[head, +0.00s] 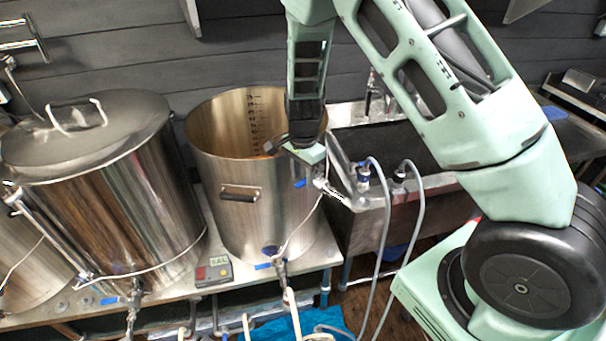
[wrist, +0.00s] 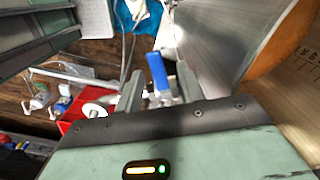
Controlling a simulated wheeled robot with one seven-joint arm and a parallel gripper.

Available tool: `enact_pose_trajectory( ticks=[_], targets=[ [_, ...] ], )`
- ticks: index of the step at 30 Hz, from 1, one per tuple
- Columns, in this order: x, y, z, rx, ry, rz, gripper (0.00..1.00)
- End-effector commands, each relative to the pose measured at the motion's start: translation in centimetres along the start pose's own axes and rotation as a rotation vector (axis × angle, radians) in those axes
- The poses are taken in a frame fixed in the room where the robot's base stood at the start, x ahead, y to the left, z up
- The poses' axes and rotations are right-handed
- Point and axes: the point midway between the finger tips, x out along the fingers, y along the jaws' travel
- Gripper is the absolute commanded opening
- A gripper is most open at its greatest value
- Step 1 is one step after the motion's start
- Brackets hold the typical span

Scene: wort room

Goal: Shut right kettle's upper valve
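The right kettle (head: 235,195) is an open steel pot with a side handle and inner scale marks. Its upper valve has a blue lever (head: 300,183) on the kettle's right side, just below my gripper (head: 308,158). In the wrist view the blue lever (wrist: 158,70) lies in the gap between the two fingers of my gripper (wrist: 160,88). The fingers are apart, and I cannot tell whether either touches the lever. Part of the valve body is hidden behind the gripper. A lower valve with a blue lever (head: 264,266) sits near the kettle's base.
A lidded kettle (head: 150,200) stands to the left on the same steel bench. A small control box (head: 214,272) is between them. A sink (head: 385,190) with grey hoses (head: 385,225) is on the right. A red bin (wrist: 85,110) shows below in the wrist view.

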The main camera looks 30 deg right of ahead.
Motion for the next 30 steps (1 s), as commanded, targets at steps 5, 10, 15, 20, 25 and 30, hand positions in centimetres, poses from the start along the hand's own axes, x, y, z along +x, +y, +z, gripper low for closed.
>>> enact_pose_trajectory(
  ticks=[5,10,15,20,25,30],
  targets=[
    [-0.2,0.0,0.0,-0.002,0.0,0.001,0.38],
    [-2.1,-0.1,0.1,-0.004,0.0,-0.002,0.38],
    [-5.8,-0.1,0.1,-0.004,0.0,-0.005,0.38],
    [-9.7,-0.1,0.1,-0.003,0.0,-0.006,0.38],
    [-13.4,-0.1,0.1,-0.003,-0.001,-0.005,0.38],
    [-16.0,-0.1,0.0,-0.001,0.0,-0.003,0.38]
  ],
)
